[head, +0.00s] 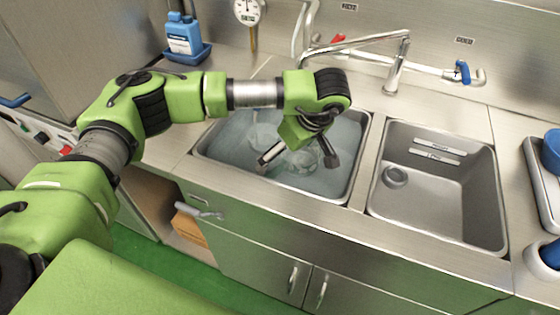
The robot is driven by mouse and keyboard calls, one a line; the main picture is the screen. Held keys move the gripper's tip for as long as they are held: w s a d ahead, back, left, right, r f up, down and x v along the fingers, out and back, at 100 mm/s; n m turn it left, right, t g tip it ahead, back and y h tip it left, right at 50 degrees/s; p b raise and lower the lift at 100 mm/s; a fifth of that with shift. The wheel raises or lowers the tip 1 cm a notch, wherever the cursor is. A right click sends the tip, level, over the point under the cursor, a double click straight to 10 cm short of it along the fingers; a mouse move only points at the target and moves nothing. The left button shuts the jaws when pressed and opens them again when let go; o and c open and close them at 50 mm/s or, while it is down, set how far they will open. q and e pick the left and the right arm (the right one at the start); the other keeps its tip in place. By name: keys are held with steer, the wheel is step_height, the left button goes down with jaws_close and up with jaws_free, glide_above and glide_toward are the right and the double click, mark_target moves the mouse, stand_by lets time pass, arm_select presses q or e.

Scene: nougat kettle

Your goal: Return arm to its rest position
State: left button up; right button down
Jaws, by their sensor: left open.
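My left arm reaches in from the left over the counter, with green and black links. My left gripper (297,158) hangs over the left sink basin (350,178), which holds water. Its two fingers are spread apart, open and with nothing seen between them. Some clear, glassy round shapes show in the water behind and below the fingers; I cannot tell exactly what they are. My right gripper is not in view.
The right basin (440,205) is empty of water, with a drain at its left. A faucet (396,70) stands behind the basins. A blue bottle (183,38) is at the back left. A gauge (248,12) hangs at the back wall. Blue items (551,150) are at the right edge.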

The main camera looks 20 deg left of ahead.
arm_select(q)
steer(key=shift+s+d+r, duration=0.1)
steer(key=shift+d+r, duration=0.1)
steer(key=shift+r, duration=0.3)
